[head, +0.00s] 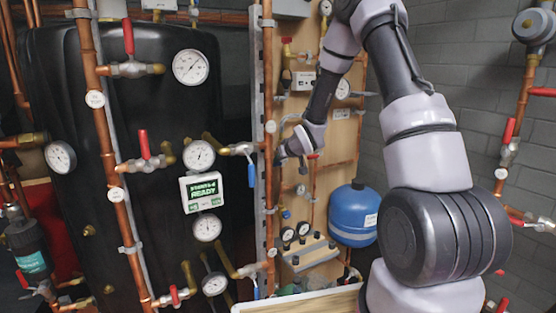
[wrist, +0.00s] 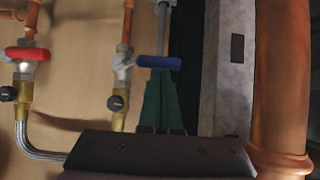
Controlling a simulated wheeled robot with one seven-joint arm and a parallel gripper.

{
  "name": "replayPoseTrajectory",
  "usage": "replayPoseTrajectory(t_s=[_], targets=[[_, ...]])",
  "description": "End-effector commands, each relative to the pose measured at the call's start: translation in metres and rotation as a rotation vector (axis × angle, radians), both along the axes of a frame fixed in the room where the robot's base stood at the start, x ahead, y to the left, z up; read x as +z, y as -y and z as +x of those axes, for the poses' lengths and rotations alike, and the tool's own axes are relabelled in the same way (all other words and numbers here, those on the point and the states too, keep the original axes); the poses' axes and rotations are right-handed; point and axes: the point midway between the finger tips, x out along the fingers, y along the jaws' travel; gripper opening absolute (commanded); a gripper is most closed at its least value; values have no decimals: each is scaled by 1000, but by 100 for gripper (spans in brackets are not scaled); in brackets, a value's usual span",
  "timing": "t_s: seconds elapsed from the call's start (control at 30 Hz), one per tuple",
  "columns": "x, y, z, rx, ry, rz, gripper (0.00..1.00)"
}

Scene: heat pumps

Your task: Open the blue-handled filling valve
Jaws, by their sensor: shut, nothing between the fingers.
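A blue handle (wrist: 159,62) sits crosswise in the upper middle of the wrist view, on a grey metal fitting. My gripper (wrist: 162,82) reaches up from the bottom of that view. Its dark green fingers are together with nothing between them, and their tips appear just below the handle. I cannot tell whether they touch it. In the head view my gripper (head: 281,158) is small, in front of the wooden panel. Blue levers (head: 251,172) hang at the black tank's right side there. I cannot tell which head-view handle matches the wrist-view one.
A red-handled valve (wrist: 27,54) with a braided hose is at left in the wrist view, and a thick copper pipe (wrist: 280,80) at right.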

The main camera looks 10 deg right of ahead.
Motion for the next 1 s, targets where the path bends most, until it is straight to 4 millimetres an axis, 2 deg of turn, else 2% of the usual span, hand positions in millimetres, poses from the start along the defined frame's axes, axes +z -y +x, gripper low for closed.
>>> replayPoseTrajectory(t_s=[0.57,1.0], targets=[[-10,-4,-2,1,-4,1,0],[-34,-9,-4,2,-4,0,0]])
